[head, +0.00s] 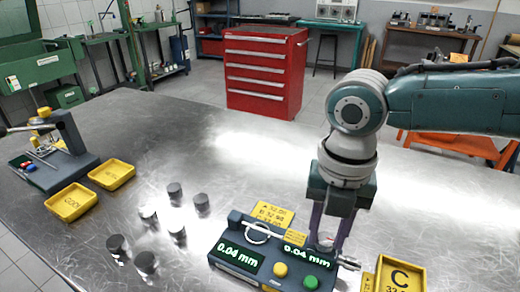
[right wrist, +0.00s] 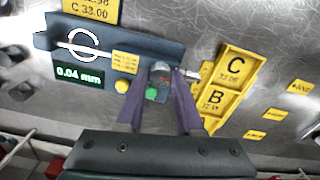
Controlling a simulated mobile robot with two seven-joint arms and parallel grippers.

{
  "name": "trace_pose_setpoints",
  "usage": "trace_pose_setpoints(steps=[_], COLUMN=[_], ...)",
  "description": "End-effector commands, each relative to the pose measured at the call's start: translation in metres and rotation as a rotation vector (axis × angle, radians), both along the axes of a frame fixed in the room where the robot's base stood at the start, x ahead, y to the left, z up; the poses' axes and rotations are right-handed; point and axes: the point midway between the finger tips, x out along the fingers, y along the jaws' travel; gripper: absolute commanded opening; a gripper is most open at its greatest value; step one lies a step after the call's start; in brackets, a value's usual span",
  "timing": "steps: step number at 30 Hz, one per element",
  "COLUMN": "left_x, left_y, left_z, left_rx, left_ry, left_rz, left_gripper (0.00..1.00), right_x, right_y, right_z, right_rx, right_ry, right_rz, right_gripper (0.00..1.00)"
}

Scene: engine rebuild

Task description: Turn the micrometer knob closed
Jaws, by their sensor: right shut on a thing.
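The micrometer station (head: 225,262) is a dark blue-grey block on the metal table, with a white C-shaped micrometer frame (head: 258,226) on top. Its green displays (head: 240,257) read 0.04 mm. My right gripper (head: 327,243) points down at the block's right end, its two purple fingers on either side of the micrometer knob (right wrist: 161,73). It is shut on the knob, which the fingers partly hide. A silver shaft end (head: 348,263) sticks out to the right of the fingers. My left gripper is in neither view.
A yellow button (head: 280,269) and a green button (head: 311,282) sit on the block's front. A yellow tray marked C (head: 416,268) stands close on the right. Several dark-topped metal cylinders (head: 201,204) stand to the left. The table behind is clear.

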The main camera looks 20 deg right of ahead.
Motion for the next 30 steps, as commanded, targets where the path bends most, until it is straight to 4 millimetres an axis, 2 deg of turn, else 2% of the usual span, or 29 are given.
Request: trace_pose_setpoints(steps=[6, 7, 14, 23, 26, 30], left_x=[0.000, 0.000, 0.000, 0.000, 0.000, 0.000], left_y=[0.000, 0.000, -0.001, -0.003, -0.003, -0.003], left_z=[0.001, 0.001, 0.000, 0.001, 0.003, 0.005], left_rx=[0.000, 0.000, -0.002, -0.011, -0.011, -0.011], left_ry=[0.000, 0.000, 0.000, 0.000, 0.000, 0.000], left_rz=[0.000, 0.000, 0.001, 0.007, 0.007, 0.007], left_gripper=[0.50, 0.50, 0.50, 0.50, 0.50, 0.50], right_x=[0.000, 0.000, 0.000, 0.000, 0.001, 0.001], right_y=[0.002, 0.002, 0.001, 0.000, 0.000, 0.000], right_z=[0.002, 0.002, 0.001, 0.003, 0.015, 0.043], right_rx=[0.005, 0.005, 0.003, 0.001, 0.002, 0.001], right_ry=[0.001, 0.001, 0.000, -0.001, -0.003, -0.005], right_rz=[0.002, 0.002, 0.000, -0.001, 0.000, 0.001], right_gripper=[0.00, 0.39, 0.65, 0.66, 0.66, 0.66])
